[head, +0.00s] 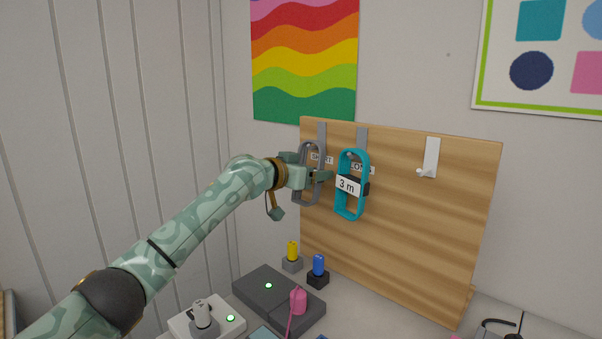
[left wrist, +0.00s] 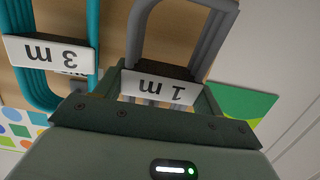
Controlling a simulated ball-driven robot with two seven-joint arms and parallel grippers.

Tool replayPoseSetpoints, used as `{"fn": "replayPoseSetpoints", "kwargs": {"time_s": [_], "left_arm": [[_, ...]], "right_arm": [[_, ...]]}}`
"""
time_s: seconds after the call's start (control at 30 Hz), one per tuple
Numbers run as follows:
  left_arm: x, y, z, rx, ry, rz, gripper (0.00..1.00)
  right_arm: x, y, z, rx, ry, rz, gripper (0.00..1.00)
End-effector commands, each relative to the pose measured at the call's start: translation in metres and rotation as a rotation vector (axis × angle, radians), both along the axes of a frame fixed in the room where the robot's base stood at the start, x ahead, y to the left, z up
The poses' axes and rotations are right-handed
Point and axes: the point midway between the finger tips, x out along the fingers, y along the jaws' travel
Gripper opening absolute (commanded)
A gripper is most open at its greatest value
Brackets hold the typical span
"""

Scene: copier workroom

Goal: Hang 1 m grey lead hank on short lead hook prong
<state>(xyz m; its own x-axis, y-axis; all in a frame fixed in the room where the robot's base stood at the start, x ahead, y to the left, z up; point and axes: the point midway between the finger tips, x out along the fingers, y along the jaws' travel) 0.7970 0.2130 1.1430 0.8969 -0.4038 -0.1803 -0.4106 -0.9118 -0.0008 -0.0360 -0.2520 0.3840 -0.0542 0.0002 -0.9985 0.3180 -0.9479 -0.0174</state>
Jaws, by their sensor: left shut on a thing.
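The grey lead hank (head: 309,203) is an upright loop close in front of the wooden board, at the short lead hook (head: 322,132). My left gripper (head: 318,176) is shut on its middle band. The left wrist view shows the grey hank's strands (left wrist: 214,42) and its "1 m" tag (left wrist: 160,88) between the fingers. The hook's prong is hidden behind the hank and gripper, so I cannot tell whether the loop is around it. The "SHORT" label (head: 321,158) is partly covered. My right gripper is not in view.
A teal "3 m" hank (head: 343,205) hangs on the long lead hook (head: 361,135), just right of my gripper. An empty white hook (head: 430,160) is farther right on the board (head: 420,230).

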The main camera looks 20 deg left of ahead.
Motion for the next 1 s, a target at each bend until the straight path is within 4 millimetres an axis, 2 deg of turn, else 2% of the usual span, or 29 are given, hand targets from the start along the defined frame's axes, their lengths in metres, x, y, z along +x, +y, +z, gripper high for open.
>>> {"fn": "replayPoseSetpoints", "kwargs": {"time_s": [0.3,0.33,0.4,0.77,0.87,1.0], "left_arm": [[0.0,0.0,-0.002,0.001,0.003,0.0,0.31],[0.0,0.0,-0.002,0.001,0.003,0.0,0.74],[0.0,0.0,-0.002,0.001,0.003,0.0,0.94],[-0.004,0.002,0.001,0.001,0.001,0.0,0.94],[-0.015,0.008,0.007,0.002,-0.002,0.001,0.94],[-0.045,0.021,0.016,0.003,-0.003,0.0,0.94]], "right_arm": [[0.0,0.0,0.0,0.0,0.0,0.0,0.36],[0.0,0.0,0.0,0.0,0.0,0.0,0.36],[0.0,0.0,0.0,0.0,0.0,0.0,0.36],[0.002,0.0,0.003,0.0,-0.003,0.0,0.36],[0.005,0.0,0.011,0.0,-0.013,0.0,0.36],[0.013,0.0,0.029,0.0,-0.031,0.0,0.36]]}}
